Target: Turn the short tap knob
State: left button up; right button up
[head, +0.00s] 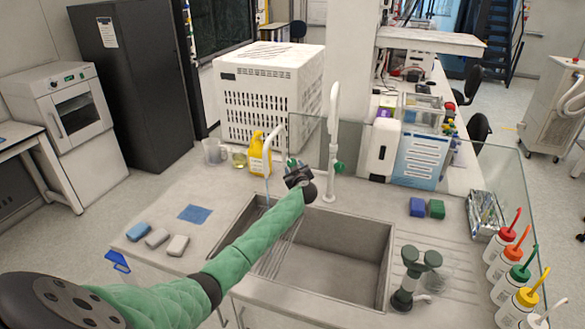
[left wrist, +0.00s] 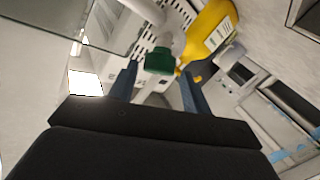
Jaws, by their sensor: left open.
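The short tap (head: 272,148) is a white curved spout at the back left of the sink (head: 392,265). Its green knob (head: 291,162) shows just beyond my left gripper (head: 294,171), which partly hides the tap's base. In the left wrist view, the dark green knob (left wrist: 160,57) appears between the tips of my open left gripper (left wrist: 157,75), with a gap on each side. I see no contact. A taller white tap (head: 333,140) with its own green knob (head: 339,166) stands to the right. My right gripper is not in view.
A glass screen (head: 308,140) is behind the taps.

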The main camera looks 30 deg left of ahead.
aim_at(293, 165)
pick_arm(q)
jog(key=v, duration=0.3)
jog(key=shift+b, duration=0.4)
